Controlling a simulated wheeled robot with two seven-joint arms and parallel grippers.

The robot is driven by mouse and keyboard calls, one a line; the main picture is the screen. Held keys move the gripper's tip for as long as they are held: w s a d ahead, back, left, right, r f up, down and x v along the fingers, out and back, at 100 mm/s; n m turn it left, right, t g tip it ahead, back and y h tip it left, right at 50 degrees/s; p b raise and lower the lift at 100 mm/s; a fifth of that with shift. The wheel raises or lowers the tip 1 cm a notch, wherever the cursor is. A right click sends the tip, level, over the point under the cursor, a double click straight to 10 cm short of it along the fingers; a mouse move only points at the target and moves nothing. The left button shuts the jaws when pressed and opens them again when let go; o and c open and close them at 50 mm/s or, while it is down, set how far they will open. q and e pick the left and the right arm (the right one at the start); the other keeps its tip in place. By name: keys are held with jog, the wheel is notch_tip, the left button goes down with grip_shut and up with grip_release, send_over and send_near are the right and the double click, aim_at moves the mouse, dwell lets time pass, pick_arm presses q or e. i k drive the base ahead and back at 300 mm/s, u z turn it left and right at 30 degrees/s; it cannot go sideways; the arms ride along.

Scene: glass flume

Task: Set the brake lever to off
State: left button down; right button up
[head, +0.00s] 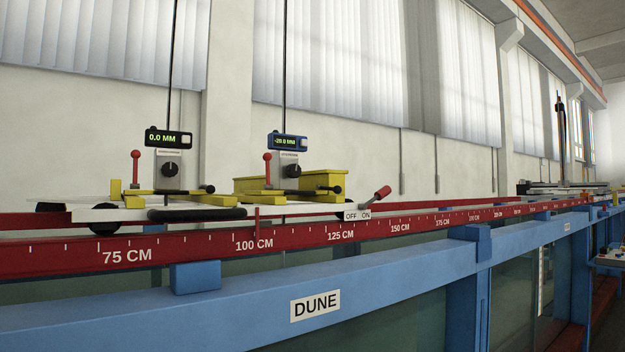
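The brake lever (381,193) has a red grip and sits at the right end of the white carriage (290,209) on the red rail. It tilts up and to the right, on the ON side of a small white OFF/ON label (357,215). OFF is printed on the left half of the label and ON on the right half. Neither of my grippers shows in the head view.
The red scale rail (300,239) and blue flume frame (240,308) with a DUNE sign (315,305) run across the front. On the carriage stand two gauges, reading 0.0 MM (168,138) and about -20 MM (287,141), with red-knobbed levers and yellow blocks.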

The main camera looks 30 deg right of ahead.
aim_at(383, 193)
jog(key=z, duration=0.15)
jog(key=k, duration=0.1)
jog(key=z, duration=1.65)
jog(key=i, duration=1.45)
jog(key=u, duration=0.55)
